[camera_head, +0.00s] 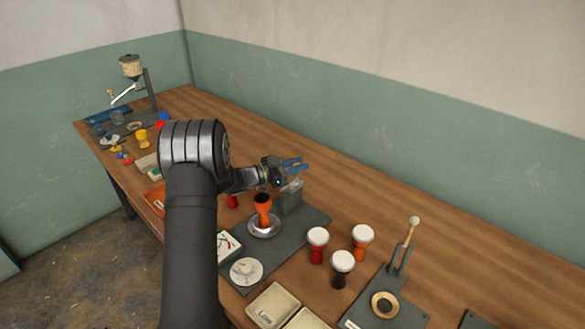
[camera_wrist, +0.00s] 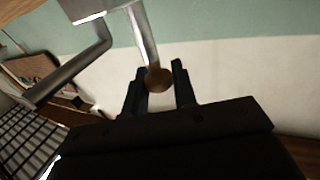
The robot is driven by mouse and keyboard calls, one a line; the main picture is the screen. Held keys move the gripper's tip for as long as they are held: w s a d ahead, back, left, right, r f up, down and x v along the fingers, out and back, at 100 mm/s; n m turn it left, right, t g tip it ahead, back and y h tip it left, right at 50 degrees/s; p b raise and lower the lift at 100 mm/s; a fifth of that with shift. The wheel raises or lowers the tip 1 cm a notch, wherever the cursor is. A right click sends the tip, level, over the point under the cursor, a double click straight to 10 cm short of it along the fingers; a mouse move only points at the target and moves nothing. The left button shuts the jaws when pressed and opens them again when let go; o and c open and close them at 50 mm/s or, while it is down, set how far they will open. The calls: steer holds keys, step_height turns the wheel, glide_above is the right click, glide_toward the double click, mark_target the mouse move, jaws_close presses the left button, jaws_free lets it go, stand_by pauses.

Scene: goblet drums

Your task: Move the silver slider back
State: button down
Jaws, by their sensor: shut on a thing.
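My gripper (camera_head: 297,164) is above the grey block at the rear of a dark base plate (camera_head: 310,219). In the wrist view my gripper (camera_wrist: 160,75) is shut on the brownish round end of a silver bar, the silver slider (camera_wrist: 143,35). In the head view a pale metal piece, seemingly the slider (camera_head: 292,186), shows at the top of the grey block (camera_head: 289,200), just below the fingers. An orange goblet drum (camera_head: 263,212) stands upright on a silver dish (camera_head: 264,230) in front of the block.
Three white-topped drums (camera_head: 318,240) stand to the right of the plate. A gauge (camera_head: 228,243), a round dial (camera_head: 246,271) and a tray marked "LOW" (camera_head: 271,305) are in front. A lever press (camera_head: 402,256) stands at the right.

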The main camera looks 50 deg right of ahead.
steer(key=shift+d+r, duration=0.1)
steer(key=shift+d, duration=0.1)
steer(key=c, duration=1.2)
jaws_free()
steer(key=v, duration=1.7)
steer(key=shift+a, duration=0.2)
steer(key=shift+d, duration=0.1)
steer(key=x, duration=1.7)
steer(key=shift+d, duration=0.1)
